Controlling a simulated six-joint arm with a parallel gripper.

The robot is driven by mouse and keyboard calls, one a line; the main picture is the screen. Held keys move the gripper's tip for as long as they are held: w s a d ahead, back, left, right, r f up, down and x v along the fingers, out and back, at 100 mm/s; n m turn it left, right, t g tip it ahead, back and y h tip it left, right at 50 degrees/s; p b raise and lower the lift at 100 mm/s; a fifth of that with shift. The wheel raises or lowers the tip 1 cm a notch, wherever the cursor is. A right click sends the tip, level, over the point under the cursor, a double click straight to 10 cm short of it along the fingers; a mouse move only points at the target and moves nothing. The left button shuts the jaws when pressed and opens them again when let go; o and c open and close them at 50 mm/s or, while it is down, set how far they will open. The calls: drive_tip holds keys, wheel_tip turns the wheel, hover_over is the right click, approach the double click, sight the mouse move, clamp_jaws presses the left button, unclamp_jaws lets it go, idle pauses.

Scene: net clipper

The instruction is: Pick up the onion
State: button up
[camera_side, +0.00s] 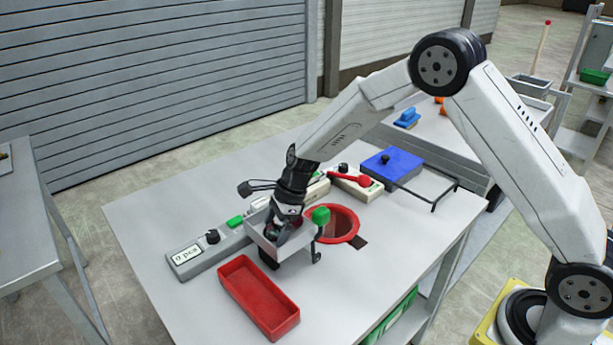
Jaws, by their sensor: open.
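My gripper (277,235) points down at a small grey metal tray (270,247) on the table. Its fingers are small and partly hidden by the tray and wrist, but the jaws are open. I cannot make out an onion clearly. A dark reddish patch shows between the fingers and the tray, too small to identify.
A red bin (258,296) lies in front of the tray on the grey table (150,215). A red-rimmed round hole (345,224) and a green knob (321,215) are right of my gripper. A counter box reading "0 pcs" (187,255) is left; a blue block (391,165) sits behind.

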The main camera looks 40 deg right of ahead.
drive_tip(key=c, duration=1.2)
drive_tip(key=shift+r, duration=0.1)
drive_tip(key=shift+r, duration=0.75)
drive_tip(key=shift+s+d+r, duration=0.4)
drive_tip(key=shift+s+r, duration=1.5)
drive_tip(key=shift+s, duration=0.4)
drive_tip(key=shift+s+d+r, duration=0.45)
drive_tip(key=shift+s+r, duration=1.4)
drive_tip(key=shift+s, duration=0.45)
drive_tip(key=shift+s+d+r, duration=0.4)
drive_tip(key=shift+s+r, duration=1.5)
drive_tip(key=shift+s, duration=0.4)
drive_tip(key=shift+w+a, duration=0.1)
drive_tip(key=shift+a, duration=0.05)
